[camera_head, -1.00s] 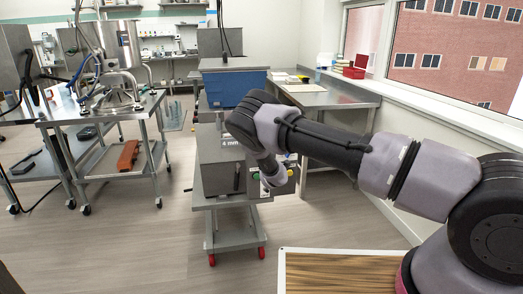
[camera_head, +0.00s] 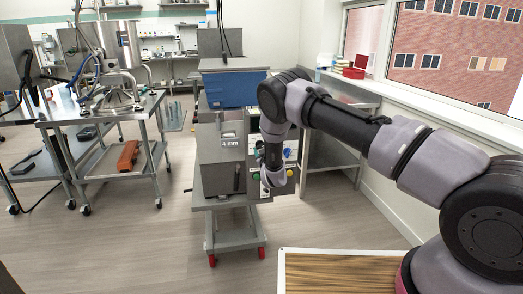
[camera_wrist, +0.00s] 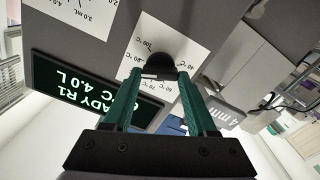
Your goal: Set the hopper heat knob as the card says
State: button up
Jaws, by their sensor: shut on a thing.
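The hopper heat knob (camera_wrist: 172,66) is black and round, in the wrist view's upper middle. It sits on a white dial plate (camera_wrist: 146,38) with temperature marks in °C, seen upside down and partly covered. My gripper (camera_wrist: 160,75) has its two teal fingers on either side of the knob, shut on it. Which mark the knob points to is not clear. In the head view my wrist hangs before the control panel (camera_head: 252,124) and hides the knob. I cannot make out the card.
A "4 mm" plate (camera_wrist: 225,112) lies right of my fingers. A blue hopper (camera_head: 232,88) stands above the cart (camera_head: 226,203).

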jog(key=shift+m, duration=1.2)
jog(key=shift+f, duration=0.1)
jog(key=o, duration=1.4)
jog(key=shift+c, duration=0.2)
jog(key=shift+s, duration=0.1)
jog(key=v, duration=1)
jog(key=shift+s, duration=0.3)
jog(key=shift+d, duration=0.1)
